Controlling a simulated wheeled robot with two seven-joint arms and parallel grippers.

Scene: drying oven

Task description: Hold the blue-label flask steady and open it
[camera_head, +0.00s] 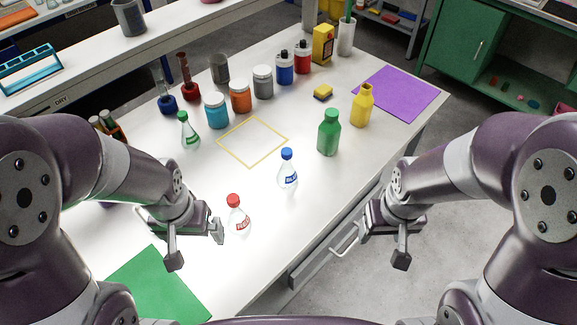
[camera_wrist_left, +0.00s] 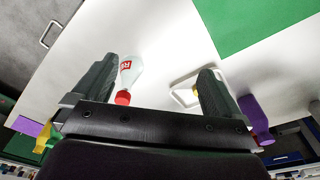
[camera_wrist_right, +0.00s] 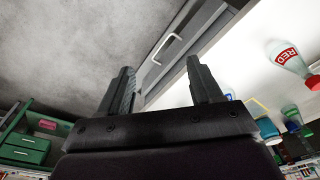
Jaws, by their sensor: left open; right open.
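The blue-label flask (camera_head: 288,174) is a clear conical flask with a blue cap, upright on the white table near the middle of the head view. A similar red-label flask (camera_head: 238,218) with a red cap stands nearer, between it and my left gripper; it also shows in the left wrist view (camera_wrist_left: 130,75). My left gripper (camera_head: 196,246) is open and empty, left of the red-label flask. My right gripper (camera_head: 370,250) is open and empty, off the table's right front edge, over the drawer side. Neither gripper touches a flask.
A green bottle (camera_head: 328,133) and a yellow bottle (camera_head: 362,105) stand behind and right of the blue-label flask. A green-label flask (camera_head: 188,131) and several jars stand farther back left. A yellow-outlined square (camera_head: 219,141) is empty. A green mat (camera_head: 150,288) lies near left, a purple mat (camera_head: 421,102) far right.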

